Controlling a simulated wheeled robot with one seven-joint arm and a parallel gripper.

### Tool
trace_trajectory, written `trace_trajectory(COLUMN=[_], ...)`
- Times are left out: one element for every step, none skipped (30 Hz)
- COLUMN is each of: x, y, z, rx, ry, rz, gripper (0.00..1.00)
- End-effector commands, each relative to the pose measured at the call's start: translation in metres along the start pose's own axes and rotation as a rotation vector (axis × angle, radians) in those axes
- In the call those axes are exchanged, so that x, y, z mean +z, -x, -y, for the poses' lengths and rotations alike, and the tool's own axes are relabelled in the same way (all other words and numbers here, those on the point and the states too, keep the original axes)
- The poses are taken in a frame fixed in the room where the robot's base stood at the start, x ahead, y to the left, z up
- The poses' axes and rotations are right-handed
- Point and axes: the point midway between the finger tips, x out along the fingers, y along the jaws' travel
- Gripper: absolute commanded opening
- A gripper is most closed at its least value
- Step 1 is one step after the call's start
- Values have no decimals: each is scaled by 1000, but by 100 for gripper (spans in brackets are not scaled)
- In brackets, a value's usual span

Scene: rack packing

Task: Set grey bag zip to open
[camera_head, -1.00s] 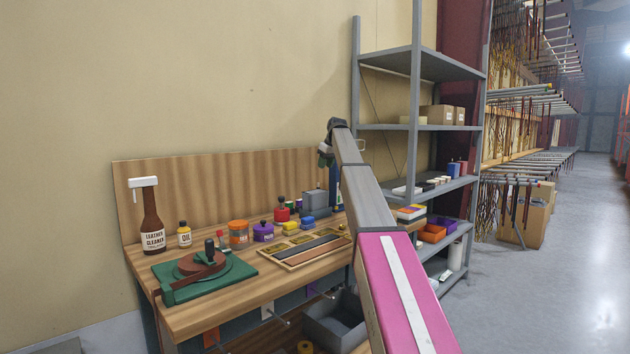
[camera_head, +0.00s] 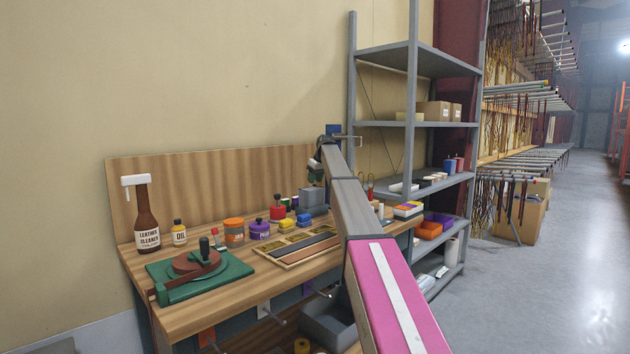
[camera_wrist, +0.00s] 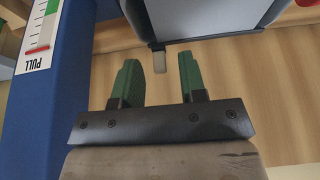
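The grey bag (camera_wrist: 205,15) fills the top middle of the wrist view as a grey, dark-edged body. A small pale tab (camera_wrist: 159,60), which looks like its zip pull, sticks down from its lower edge. My gripper (camera_wrist: 158,68) is open, its two green fingers on either side of the tab with visible gaps. Whether the zip is open or closed I cannot tell. In the head view a grey block-like thing (camera_head: 312,197), probably the bag, stands at the back of the workbench. My gripper (camera_head: 315,178) is just above it, partly hidden by my arm.
A blue post (camera_wrist: 58,85) labelled PULL stands close to the left of my gripper. The wooden workbench (camera_head: 205,312) holds several coloured jars, a tray of strips (camera_head: 300,247), a green-based tool (camera_head: 200,275) and bottles. A grey shelf rack (camera_head: 415,125) stands to the right.

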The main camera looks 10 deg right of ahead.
Motion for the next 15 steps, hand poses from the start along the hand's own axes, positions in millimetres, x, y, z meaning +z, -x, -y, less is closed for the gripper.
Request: trace_trajectory(x=[0, 0, 0, 0, 0, 0, 0, 0, 0, 0, 0, 0, 0, 0, 0], y=[-2, -3, -3, -3, -3, -3, -3, -3, -3, -3, -3, -3, -3, -3, -3], z=[0, 0, 0, 0, 0, 0, 0, 0, 0, 0, 0, 0, 0, 0, 0], rx=[0, 0, 0, 0, 0, 0, 0, 0, 0, 0, 0, 0, 0, 0, 0], ry=[0, 0, 0, 0, 0, 0, 0, 0, 0, 0, 0, 0, 0, 0, 0], rz=[0, 0, 0, 0, 0, 0, 0, 0, 0, 0, 0, 0, 0, 0, 0], gripper=[38, 38, 38, 38, 38, 38, 38, 38, 29, 19, 9, 0, 0, 0, 0])
